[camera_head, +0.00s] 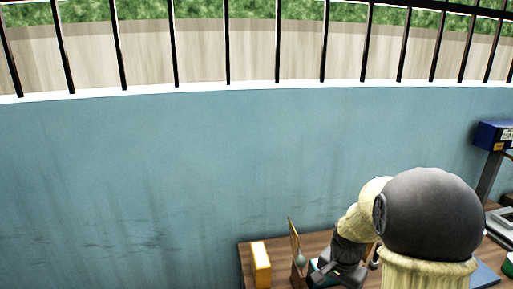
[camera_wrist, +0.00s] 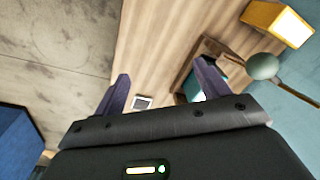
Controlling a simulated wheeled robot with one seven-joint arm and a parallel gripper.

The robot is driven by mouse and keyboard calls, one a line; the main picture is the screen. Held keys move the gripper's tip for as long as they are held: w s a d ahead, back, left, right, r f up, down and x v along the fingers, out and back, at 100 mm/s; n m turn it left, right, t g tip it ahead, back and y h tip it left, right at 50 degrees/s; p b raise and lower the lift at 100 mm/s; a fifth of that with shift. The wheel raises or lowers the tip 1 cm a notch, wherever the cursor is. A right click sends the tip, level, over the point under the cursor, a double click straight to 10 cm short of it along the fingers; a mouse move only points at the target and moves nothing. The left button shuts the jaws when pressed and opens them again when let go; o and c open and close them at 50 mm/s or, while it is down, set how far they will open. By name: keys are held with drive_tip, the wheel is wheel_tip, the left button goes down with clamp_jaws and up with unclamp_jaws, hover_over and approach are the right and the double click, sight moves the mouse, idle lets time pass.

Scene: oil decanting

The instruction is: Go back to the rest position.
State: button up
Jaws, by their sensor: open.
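My gripper (camera_wrist: 160,92) shows in the wrist view with its two dark fingers spread apart. It is open and nothing is between the fingers. It hangs over the wooden tabletop (camera_wrist: 150,50). In the head view my arm reaches down to the table at the lower right, and its large dark joint hides part of the tabletop (camera_head: 325,239). The fingertips are not clear there.
A yellow box (camera_head: 261,264) with a pale face stands at the table's left end; the wrist view shows it too (camera_wrist: 275,20). Beside it is a greenish round-ended object (camera_wrist: 263,66). A blue device (camera_head: 494,135) stands at the right. A blue wall (camera_head: 150,170) runs behind.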

drive_tip(key=s+a+r+n+t, duration=0.1)
drive_tip(key=s+a+n, duration=0.4)
drive_tip(key=s+n, duration=0.4)
drive_tip(key=s, duration=0.3)
drive_tip(key=shift+s+a+r, duration=0.2)
drive_tip(key=shift+s+r, duration=0.1)
drive_tip(key=shift+c, duration=0.2)
